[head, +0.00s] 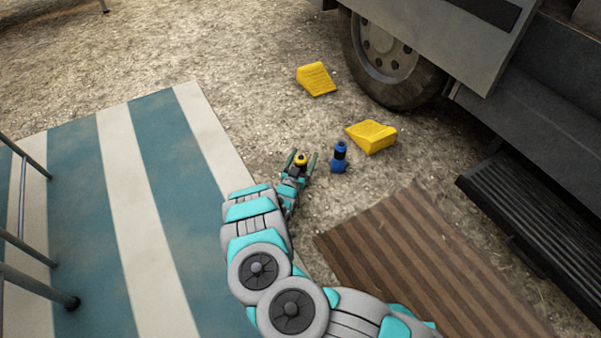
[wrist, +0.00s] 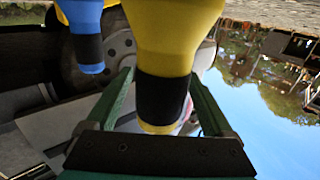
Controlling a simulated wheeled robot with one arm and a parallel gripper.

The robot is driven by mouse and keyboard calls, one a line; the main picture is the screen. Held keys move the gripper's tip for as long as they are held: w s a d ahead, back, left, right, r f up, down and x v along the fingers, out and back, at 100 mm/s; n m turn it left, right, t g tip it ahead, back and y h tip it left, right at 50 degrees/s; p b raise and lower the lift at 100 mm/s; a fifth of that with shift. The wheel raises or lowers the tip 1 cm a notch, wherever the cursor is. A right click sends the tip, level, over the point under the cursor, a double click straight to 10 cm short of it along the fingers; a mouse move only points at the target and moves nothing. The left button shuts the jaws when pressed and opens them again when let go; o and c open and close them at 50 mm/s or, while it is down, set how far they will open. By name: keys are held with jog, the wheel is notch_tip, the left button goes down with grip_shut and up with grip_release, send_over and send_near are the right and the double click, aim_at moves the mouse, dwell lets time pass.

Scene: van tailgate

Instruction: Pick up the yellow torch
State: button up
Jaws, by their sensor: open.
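The yellow torch (head: 301,160) shows in the head view as a small yellow and black shape between the fingers of my gripper (head: 301,157). In the wrist view, which is upside down, the yellow torch (wrist: 175,30) has a wide yellow body and a black grip band. Its black band lies between the two green fingers of my gripper (wrist: 161,78). The fingers are open, with a visible gap on each side of the torch. Its far end is cut off by the frame edge.
A blue torch (head: 340,158) stands close to the right of my gripper and also shows in the wrist view (wrist: 86,22). Two yellow wheel chocks (head: 316,79) (head: 371,137) lie near the van wheel (head: 388,55). A striped mat (head: 118,170) and brown mat (head: 420,260) flank my arm.

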jog(key=shift+w, duration=0.1)
jog(key=shift+c, duration=0.3)
grip_shut()
dwell(0.4)
